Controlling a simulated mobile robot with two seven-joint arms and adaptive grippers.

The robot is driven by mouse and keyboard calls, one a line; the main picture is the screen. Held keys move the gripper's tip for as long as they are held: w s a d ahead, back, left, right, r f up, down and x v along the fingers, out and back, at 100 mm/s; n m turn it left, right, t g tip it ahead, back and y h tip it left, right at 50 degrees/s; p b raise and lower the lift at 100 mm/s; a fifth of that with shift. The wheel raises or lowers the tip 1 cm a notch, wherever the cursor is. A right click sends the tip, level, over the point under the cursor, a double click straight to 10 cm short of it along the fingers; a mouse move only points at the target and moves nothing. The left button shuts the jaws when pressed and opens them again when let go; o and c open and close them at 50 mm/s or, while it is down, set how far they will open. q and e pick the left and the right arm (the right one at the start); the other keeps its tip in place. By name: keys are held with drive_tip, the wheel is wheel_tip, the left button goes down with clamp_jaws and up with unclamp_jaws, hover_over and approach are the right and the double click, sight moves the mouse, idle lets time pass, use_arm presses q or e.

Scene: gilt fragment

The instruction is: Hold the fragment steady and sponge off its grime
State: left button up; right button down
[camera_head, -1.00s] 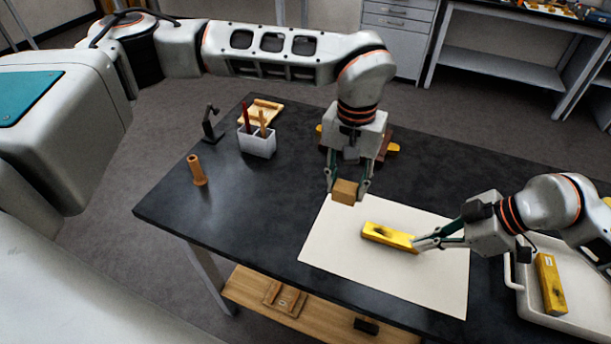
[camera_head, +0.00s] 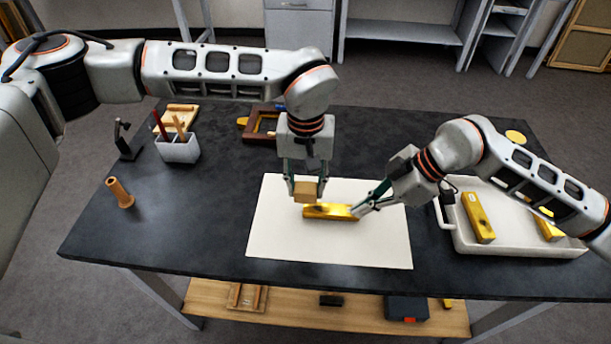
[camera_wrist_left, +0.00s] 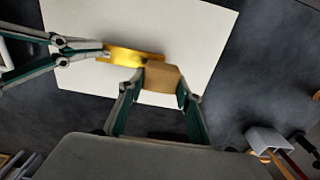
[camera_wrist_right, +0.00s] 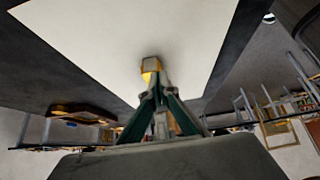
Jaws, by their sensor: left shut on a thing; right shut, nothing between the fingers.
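The gilt fragment (camera_head: 326,213) is a narrow gold bar lying on the white sheet (camera_head: 285,245). It also shows in the left wrist view (camera_wrist_left: 122,55). My left gripper (camera_head: 306,188) is shut on a tan sponge block (camera_head: 305,194), at the fragment's left part and back edge; whether they touch is unclear. The sponge shows in the left wrist view (camera_wrist_left: 162,77) too. My right gripper (camera_head: 360,211) is shut with nothing between its fingers, its tips against or just at the fragment's right end. No dark grime is clear on the visible face; the sponge hides part.
A white tray (camera_head: 512,240) at the right holds more gold pieces (camera_head: 479,218). A pen cup (camera_head: 179,149), an orange-brown cylinder (camera_head: 120,193), a small dark stand (camera_head: 126,142) and a brown frame (camera_head: 262,124) stand at left and back. The table's front left is clear.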

sight(324, 205)
use_arm(q)
wheel_tip(324, 205, down, 4)
drive_tip(key=shift+d+r, duration=0.15)
drive_tip(key=shift+r, duration=0.1)
use_arm(e)
drive_tip(key=shift+f, duration=0.15)
use_arm(q)
drive_tip(key=shift+d+r, duration=0.1)
drive_tip(key=shift+d, duration=0.3)
drive_tip(key=shift+s+d+f, duration=0.1)
drive_tip(key=shift+d+f, duration=0.1)
drive_tip(key=shift+d, duration=0.25)
use_arm(e)
drive_tip(key=shift+s, duration=0.1)
use_arm(q)
drive_tip(key=shift+d, duration=1.1)
drive_tip(key=shift+a, duration=2.2)
drive_tip(key=shift+d+r, duration=0.1)
drive_tip(key=shift+d, duration=2.1)
drive_tip(key=a, duration=0.4)
wheel_tip(324, 205, up, 2)
drive_tip(key=shift+a+r, duration=0.1)
drive_tip(key=shift+r, duration=2.95)
use_arm(e)
wheel_tip(324, 205, up, 6)
